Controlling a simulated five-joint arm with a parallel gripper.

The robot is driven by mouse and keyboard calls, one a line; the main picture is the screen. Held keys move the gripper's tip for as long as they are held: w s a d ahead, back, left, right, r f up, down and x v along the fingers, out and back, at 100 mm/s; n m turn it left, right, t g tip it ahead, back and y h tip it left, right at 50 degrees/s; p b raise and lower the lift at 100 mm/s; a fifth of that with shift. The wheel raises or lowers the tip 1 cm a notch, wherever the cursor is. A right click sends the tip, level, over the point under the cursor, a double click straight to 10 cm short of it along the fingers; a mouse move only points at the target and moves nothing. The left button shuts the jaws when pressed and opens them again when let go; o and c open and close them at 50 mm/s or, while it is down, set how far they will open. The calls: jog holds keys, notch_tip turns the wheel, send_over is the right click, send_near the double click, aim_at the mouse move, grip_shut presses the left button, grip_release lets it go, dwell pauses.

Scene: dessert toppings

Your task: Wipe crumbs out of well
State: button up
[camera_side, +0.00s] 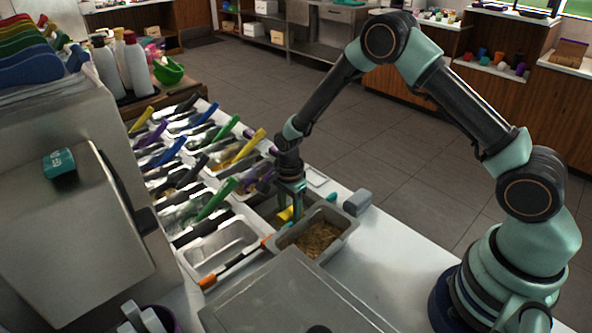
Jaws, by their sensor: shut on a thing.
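My gripper (291,198) points down at the near end of the topping rows. It is shut on a small yellow thing (285,214), perhaps a sponge or cloth, mostly hidden by the fingers. The yellow thing is low in or just over a dark well opening (262,216) between the pans. Crumbs in the well are too small or too hidden to tell. A grey pan (345,237) with brown crumbly topping (318,238) stands on the counter right in front of the gripper.
An empty metal pan (218,247) is left of the well, with an orange and black tool (235,268) along its near edge. Several topping pans with coloured handles stretch behind. A grey block (357,202) sits to the right. The white counter (395,255) is clear further right.

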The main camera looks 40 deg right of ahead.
jog(key=shift+f, duration=0.55)
jog(key=shift+a, duration=0.1)
jog(key=shift+s+a+r, duration=0.1)
jog(key=shift+s+a, duration=0.15)
jog(key=shift+a, duration=0.25)
jog(key=shift+s+a+r, duration=0.1)
jog(key=shift+s+a, duration=0.1)
jog(key=shift+a, duration=0.3)
jog(key=shift+d+f, duration=0.15)
jog(key=shift+d, duration=0.95)
jog(key=shift+d+f, duration=0.1)
jog(key=shift+d, duration=0.95)
jog(key=shift+s+a, duration=0.15)
jog(key=shift+a, duration=1.95)
jog(key=shift+w+d+f, duration=0.1)
jog(key=shift+w+d, duration=0.2)
jog(key=shift+d, duration=0.4)
jog(key=shift+w+d+r, duration=0.1)
jog(key=shift+w+d, duration=0.2)
jog(key=shift+d, duration=0.4)
jog(key=shift+w+d+f, duration=0.1)
jog(key=shift+w+d, duration=0.2)
jog(key=shift+d, duration=0.4)
jog(key=shift+a, duration=2.1)
jog(key=shift+w+d+r, duration=0.1)
jog(key=shift+d+r, duration=0.05)
jog(key=shift+d, duration=0.9)
jog(key=shift+w+d+r, duration=0.1)
jog(key=shift+d+r, duration=0.05)
jog(key=shift+d, duration=0.85)
